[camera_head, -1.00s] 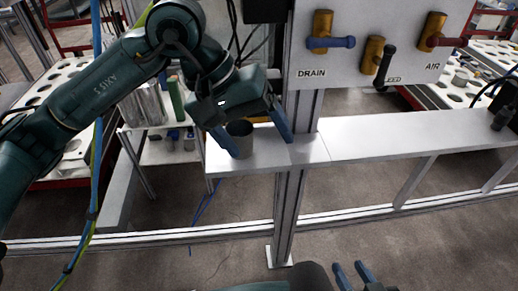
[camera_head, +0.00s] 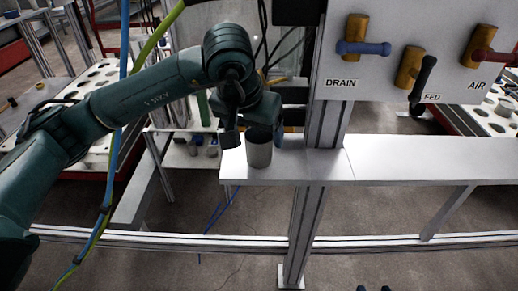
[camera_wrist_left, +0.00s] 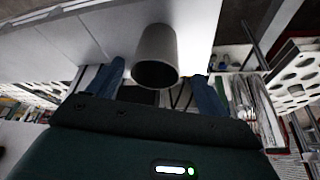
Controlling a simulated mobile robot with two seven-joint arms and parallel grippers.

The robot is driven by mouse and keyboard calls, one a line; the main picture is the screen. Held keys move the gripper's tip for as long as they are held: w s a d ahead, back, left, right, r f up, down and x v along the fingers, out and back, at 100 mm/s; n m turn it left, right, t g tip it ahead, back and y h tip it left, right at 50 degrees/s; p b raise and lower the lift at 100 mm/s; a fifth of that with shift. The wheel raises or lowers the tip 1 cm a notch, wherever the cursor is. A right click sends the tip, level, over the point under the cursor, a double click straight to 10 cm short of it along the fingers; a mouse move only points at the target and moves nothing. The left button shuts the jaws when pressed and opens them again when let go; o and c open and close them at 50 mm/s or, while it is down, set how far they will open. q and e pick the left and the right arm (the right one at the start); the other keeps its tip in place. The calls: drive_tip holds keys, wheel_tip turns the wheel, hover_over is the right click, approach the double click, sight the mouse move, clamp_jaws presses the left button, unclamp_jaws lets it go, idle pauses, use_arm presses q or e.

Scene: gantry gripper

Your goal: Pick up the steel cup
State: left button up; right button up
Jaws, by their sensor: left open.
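The steel cup (camera_head: 259,153) stands upright near the left end of the pale shelf (camera_head: 400,158). In the left wrist view the grey cup (camera_wrist_left: 157,50) appears between the two blue fingers, with a gap on each side. The left wrist view also shows the gripper (camera_wrist_left: 158,74) open and not closed on the cup. Only the fingertips of my right gripper (camera_head: 373,289) show at the bottom edge, apart from each other.
A metal post (camera_head: 325,120) rises just right of the cup. A panel with DRAIN and AIR valve handles (camera_head: 362,47) hangs above the shelf. Blue and yellow-green hoses (camera_head: 104,205) hang at the left. The shelf right of the post is clear.

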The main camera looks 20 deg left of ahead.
sight(260, 142)
use_arm(q)
drive_tip(key=x, duration=0.4)
drive_tip(key=shift+d+f, duration=0.15)
drive_tip(key=shift+d, duration=0.2)
drive_tip(key=shift+c, duration=0.2)
drive_tip(key=c, duration=1)
